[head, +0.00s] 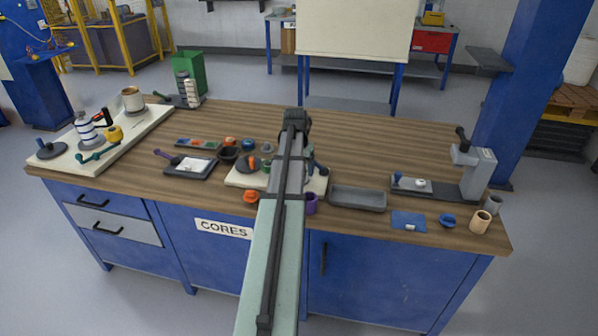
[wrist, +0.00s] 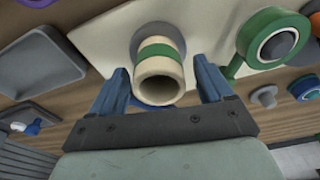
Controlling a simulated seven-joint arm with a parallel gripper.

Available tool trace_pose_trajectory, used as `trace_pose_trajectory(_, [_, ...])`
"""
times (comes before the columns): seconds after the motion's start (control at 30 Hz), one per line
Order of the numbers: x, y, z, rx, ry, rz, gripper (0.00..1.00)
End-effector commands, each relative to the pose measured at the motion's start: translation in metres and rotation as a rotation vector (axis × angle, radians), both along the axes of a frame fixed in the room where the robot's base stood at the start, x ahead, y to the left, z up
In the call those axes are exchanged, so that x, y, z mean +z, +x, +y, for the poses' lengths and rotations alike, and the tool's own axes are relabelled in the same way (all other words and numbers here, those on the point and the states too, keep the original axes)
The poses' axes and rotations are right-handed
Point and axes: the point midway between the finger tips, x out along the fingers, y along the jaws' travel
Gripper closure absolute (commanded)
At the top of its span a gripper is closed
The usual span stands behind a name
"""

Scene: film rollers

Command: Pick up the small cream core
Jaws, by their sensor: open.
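In the wrist view a short, hollow cream core (wrist: 160,80) with a green band stands over a cream board (wrist: 92,30), its open end toward the camera. A grey round part shows behind its far end. My gripper (wrist: 160,68) is open, with one blue finger on each side of the core. Gaps show between the fingers and the core, so it is not gripped. In the head view my arm covers this spot, and the board (head: 236,181) shows only in part. A tan hollow cylinder (head: 480,222) stands at the bench's right front corner.
A grey tray (head: 358,199) lies right of the board; it also shows in the wrist view (wrist: 40,60). A green ring (wrist: 245,40) is close beside the core. A grey stand (head: 474,175) is at the right. The back right of the bench (head: 390,150) is clear.

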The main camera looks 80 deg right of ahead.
Motion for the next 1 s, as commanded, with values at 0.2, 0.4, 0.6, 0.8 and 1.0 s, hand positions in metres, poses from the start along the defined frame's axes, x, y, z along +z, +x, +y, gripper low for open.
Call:
trace_pose_trajectory(0.2, [-0.0077,-0.0003,-0.0011,0.0,-0.001,0.0,0.2])
trace_pose_trajectory(0.4, [-0.0073,-0.0003,-0.0012,0.0,0.0,0.0,0.29])
trace_pose_trajectory(0.6, [-0.0072,-0.0003,-0.0011,0.0,0.0,0.0,0.48])
trace_pose_trajectory(0.8, [-0.0072,-0.0003,-0.0011,0.0,0.0,0.0,0.67])
trace_pose_trajectory(1.0, [-0.0071,-0.0002,-0.0011,0.0,0.0,0.0,0.77])
